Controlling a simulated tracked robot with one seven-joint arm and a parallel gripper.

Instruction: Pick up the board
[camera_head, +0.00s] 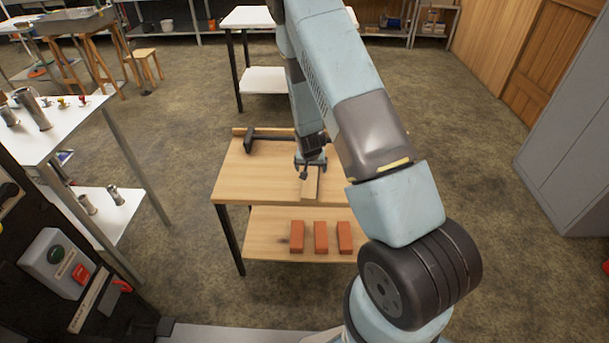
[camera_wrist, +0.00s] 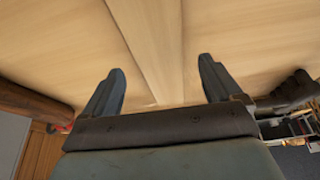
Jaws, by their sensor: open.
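The board (camera_head: 311,187) is a narrow light wooden strip lying on the wooden table (camera_head: 237,180). Its far end is hidden under my gripper (camera_head: 310,164) in the head view. In the wrist view the board (camera_wrist: 150,35) runs lengthwise between my two open fingers (camera_wrist: 161,72). The left finger is nearer the board's left edge, and a strip of tabletop shows between the board and the right finger. My gripper is open and holds nothing. I cannot tell how high the fingertips are above the tabletop.
A dark tool (camera_head: 265,135) lies at the table's back left. Three red bricks (camera_head: 320,237) stand on the lower shelf (camera_head: 265,225). A white table (camera_head: 60,128) with metal vessels stands left, a grey cabinet (camera_head: 570,130) right. The tabletop left of the board is clear.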

